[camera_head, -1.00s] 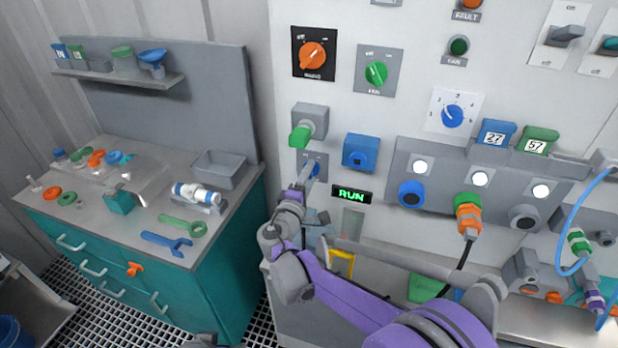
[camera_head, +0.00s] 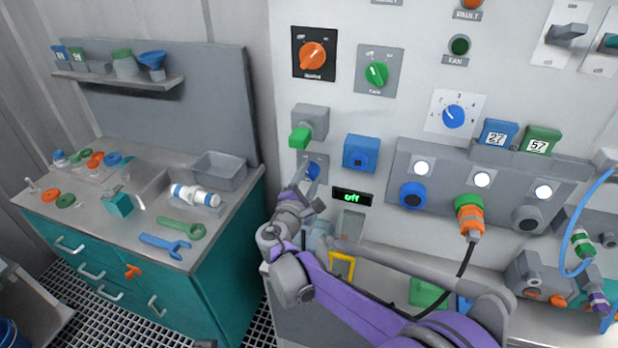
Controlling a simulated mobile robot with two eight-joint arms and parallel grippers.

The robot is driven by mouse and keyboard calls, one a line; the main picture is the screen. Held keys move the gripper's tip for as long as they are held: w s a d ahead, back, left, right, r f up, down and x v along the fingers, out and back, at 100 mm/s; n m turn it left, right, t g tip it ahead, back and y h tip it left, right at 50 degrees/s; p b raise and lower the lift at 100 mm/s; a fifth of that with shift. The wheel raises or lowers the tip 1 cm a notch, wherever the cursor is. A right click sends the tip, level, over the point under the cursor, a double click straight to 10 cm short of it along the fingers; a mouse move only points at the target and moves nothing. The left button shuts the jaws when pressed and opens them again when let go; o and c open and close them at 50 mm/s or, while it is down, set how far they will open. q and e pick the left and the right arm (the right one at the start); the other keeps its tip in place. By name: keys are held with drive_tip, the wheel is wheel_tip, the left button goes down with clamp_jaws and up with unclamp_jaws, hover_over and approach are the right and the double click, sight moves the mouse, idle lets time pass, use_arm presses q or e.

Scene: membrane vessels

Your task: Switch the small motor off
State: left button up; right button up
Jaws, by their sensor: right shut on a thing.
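A small display (camera_head: 352,197) on the grey-white panel reads "off" in green letters. To its upper left is a small blue knob (camera_head: 313,170) on a grey plate (camera_head: 321,160). My right gripper (camera_head: 308,178) is at this knob, its fingers shut on it and partly hiding it. My purple and grey right arm comes up from the lower right. The exact angle of the blue knob is too small to tell. My left gripper is not in view.
A green-handled box switch (camera_head: 300,137) sits just above my right gripper, and a blue box (camera_head: 360,153) is close to its right. An orange plug (camera_head: 468,218) with a black cable hangs farther right. The workbench (camera_head: 128,240) stands at left.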

drive_tip(key=o, duration=1.4)
drive_tip(key=shift+c, duration=0.2)
drive_tip(key=b+v, duration=0.1)
drive_tip(key=v, duration=0.9)
drive_tip(key=shift+s+a, duration=0.15)
drive_tip(key=shift+s, duration=0.25)
